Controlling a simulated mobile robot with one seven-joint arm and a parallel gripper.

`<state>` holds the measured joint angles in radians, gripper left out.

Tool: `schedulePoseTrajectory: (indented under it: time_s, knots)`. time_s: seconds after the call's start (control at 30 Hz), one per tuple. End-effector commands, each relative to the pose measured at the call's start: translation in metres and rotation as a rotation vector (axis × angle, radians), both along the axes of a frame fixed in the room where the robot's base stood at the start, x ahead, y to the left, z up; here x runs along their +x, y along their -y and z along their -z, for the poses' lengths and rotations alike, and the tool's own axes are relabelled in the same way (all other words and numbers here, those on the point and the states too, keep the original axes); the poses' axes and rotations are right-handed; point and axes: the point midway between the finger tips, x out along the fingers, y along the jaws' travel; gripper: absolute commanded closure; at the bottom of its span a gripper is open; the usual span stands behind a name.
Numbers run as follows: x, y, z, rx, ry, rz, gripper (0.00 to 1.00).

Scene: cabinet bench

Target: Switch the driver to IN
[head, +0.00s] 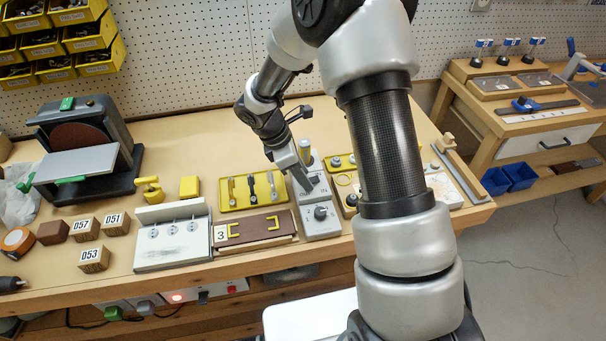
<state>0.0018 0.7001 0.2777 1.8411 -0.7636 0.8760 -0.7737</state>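A light grey upright unit (318,222), which looks like the driver, stands on the bench near its front edge. A dark round knob (320,212) is on its lower face, and small dark marks show on its upper face, too small to read. My gripper (306,183) reaches down from behind onto the upper part of this unit. Its fingertips overlap the unit in the head view, and I cannot tell whether they touch it. The fingers are too small to tell open from shut. The part of the unit under the fingers is hidden.
A yellow tray (225,207) with small tools and a brown block (250,231) with yellow handles sit left of the unit. A white panel (173,250) is further left. My arm hides much of the bench to the right. Several numbered wooden blocks (95,260) stand at the left.

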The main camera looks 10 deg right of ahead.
Motion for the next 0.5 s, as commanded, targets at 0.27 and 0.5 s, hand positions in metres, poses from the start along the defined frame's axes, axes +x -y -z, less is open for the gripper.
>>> schedulePoseTrajectory:
  time_s: [0.27,0.5]
  knots:
    - [0.0000,-0.0001,-0.0003,0.000,0.000,0.000,1.00]
    - [-0.0011,0.0054,-0.0086,0.075,-0.005,0.006,1.00]
